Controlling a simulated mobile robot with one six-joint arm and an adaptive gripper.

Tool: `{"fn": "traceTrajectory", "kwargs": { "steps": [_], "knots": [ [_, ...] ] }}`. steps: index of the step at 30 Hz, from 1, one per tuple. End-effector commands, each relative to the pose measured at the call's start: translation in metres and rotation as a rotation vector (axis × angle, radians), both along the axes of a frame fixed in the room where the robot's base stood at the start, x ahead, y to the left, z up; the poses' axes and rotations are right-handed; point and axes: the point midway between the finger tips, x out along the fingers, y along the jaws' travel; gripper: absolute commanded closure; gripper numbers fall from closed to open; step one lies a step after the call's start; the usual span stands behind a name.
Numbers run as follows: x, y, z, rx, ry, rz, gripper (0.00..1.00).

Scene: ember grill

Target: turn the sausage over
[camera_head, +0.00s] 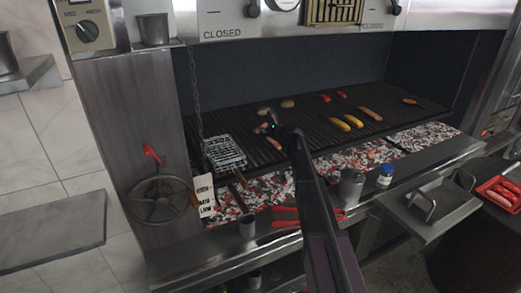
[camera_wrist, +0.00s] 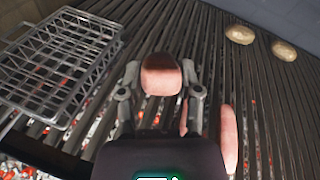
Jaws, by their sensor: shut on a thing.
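My gripper (camera_wrist: 161,85) is shut on a pinkish-brown sausage (camera_wrist: 160,74), which shows nearly end-on between the two fingers in the wrist view. I cannot tell whether its far end touches the grate. In the head view my gripper (camera_head: 271,126) is over the left part of the dark grill grate (camera_head: 310,125). A second sausage (camera_wrist: 229,138) lies on the bars just right of my gripper in the wrist view, partly cut off by the gripper's body.
A wire grill basket (camera_wrist: 62,55) lies left of my gripper. Two potatoes (camera_wrist: 240,34) (camera_wrist: 284,50) lie beyond to the right. Yellow corn (camera_head: 345,122) and red peppers (camera_head: 335,97) lie further right. Glowing coals (camera_head: 355,157) show along the front. A chain (camera_head: 196,90) hangs at left.

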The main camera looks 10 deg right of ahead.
Motion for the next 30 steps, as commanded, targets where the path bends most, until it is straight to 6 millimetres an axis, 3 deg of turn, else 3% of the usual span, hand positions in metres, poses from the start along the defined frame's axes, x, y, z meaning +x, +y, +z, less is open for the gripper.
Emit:
{"fn": "traceTrajectory", "kwargs": {
  "steps": [21,30],
  "knots": [
    [0.000,0.002,0.004,0.222,0.182,-0.234,0.89],
    [0.015,0.007,-0.027,0.225,0.184,-0.237,0.89]
  ]
}}
